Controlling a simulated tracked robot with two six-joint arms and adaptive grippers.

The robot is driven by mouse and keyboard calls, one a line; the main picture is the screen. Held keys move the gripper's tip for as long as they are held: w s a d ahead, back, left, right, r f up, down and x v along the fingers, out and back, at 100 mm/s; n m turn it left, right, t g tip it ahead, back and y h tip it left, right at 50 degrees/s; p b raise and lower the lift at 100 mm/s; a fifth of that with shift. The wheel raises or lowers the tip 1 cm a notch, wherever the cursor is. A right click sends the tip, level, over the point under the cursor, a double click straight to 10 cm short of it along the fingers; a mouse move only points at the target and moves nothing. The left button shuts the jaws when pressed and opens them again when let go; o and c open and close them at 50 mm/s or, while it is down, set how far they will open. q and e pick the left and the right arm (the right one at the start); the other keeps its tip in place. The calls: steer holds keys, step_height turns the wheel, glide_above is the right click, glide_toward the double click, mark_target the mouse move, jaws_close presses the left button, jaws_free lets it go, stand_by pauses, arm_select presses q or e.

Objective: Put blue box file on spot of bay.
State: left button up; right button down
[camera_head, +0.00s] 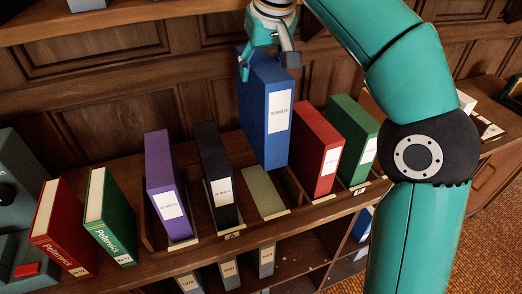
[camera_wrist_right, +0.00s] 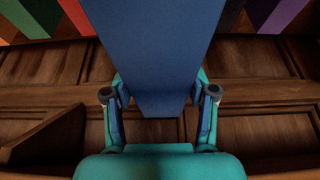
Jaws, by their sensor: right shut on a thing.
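The blue box file (camera_head: 268,112) has a white label on its spine and is upright. My right gripper (camera_head: 268,62) is shut on its top; in the right wrist view the fingers (camera_wrist_right: 160,98) press on both sides of the blue box file (camera_wrist_right: 152,45). The file hangs above the shelf, above and behind a bare pale green spot (camera_head: 264,196) in the bay between the black file and the red file. Whether its bottom touches anything cannot be told. My left gripper is not in view.
A purple file (camera_head: 168,185) and a black file (camera_head: 214,175) stand left of the bare spot. A red file (camera_head: 316,148) and a green file (camera_head: 353,140) stand right of it. Two books, red (camera_head: 62,225) and green (camera_head: 107,215), stand farther left. Wood panelling (camera_head: 110,105) is behind.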

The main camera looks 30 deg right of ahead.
mark_target(261, 107)
step_height(261, 107, down, 12)
steer(key=b, duration=0.3)
steer(key=shift+s+d, duration=0.15)
steer(key=shift+f+b, duration=0.6)
steer(key=shift+f, duration=1.9)
steer(key=shift+c, duration=1.7)
jaws_free()
steer(key=shift+f, duration=0.1)
steer(key=p+v, duration=0.1)
steer(key=v, duration=1.1)
steer(key=shift+s, duration=0.15)
